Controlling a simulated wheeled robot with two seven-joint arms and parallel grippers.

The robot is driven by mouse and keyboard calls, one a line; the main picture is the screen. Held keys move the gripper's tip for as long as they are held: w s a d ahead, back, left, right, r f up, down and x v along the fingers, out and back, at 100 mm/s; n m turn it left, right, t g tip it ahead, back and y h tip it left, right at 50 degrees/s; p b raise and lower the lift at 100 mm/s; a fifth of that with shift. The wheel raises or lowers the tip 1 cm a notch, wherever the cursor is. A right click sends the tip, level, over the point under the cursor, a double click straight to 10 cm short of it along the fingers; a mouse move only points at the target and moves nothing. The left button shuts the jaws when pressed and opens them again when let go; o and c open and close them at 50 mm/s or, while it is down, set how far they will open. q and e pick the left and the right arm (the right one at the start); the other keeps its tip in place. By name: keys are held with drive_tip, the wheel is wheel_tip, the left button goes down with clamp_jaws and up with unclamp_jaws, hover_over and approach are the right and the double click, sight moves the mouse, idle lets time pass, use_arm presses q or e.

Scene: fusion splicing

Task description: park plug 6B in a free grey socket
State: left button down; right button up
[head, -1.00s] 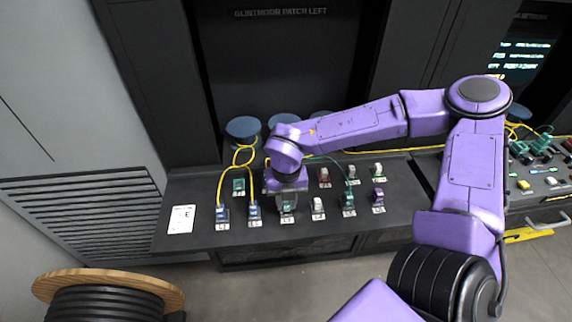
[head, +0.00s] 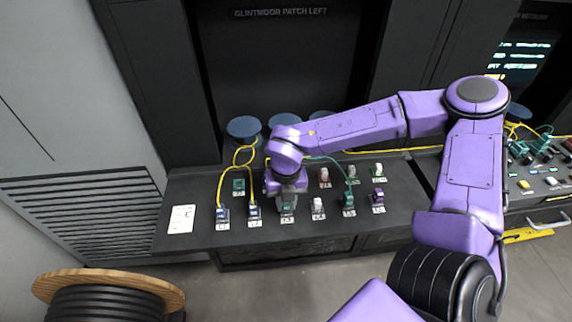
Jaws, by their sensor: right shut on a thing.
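My right gripper (head: 287,192) points down over the front row of the patch shelf, just above a teal socket (head: 288,208). It is shut on a plug, taken to be 6B; the hand mostly hides it and no marking on it can be read. A thin green cable passes behind the hand and runs to a teal plug (head: 348,200) further right. My left gripper is not in view.
Two blue plugs with yellow cables (head: 222,214) stand left of the hand. A white card (head: 181,218) lies at the shelf's left. A cable drum (head: 107,285) stands in front.

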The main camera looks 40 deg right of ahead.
drive_tip(key=shift+f, duration=0.3)
drive_tip(key=o, duration=1)
wheel_tip(320, 180, up, 12)
